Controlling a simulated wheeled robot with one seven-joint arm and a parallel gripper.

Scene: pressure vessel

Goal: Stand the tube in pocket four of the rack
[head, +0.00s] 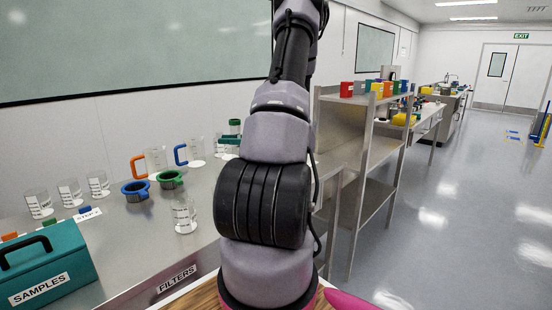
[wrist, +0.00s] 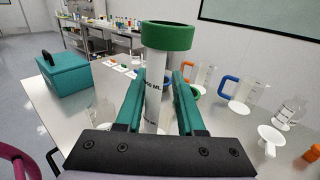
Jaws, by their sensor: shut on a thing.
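The tube is clear with a green collar (wrist: 168,36) at its top and dark print on its side. In the wrist view it stands roughly upright between the two teal fingers of my gripper (wrist: 158,76), which is shut on it. Its lower end is hidden behind the gripper body. In the head view the green top of the tube (head: 235,122) shows left of my arm, and my arm hides most of the gripper. I cannot pick out a rack with numbered pockets in either view.
The steel bench (head: 150,235) holds several beakers, an orange-handled jug (head: 155,158), a blue ring cup (head: 136,190), a green ring cup (head: 170,179) and a teal SAMPLES box (head: 45,270). A sign (head: 88,214) lies near small coloured blocks. A steel shelf (head: 345,110) stands right.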

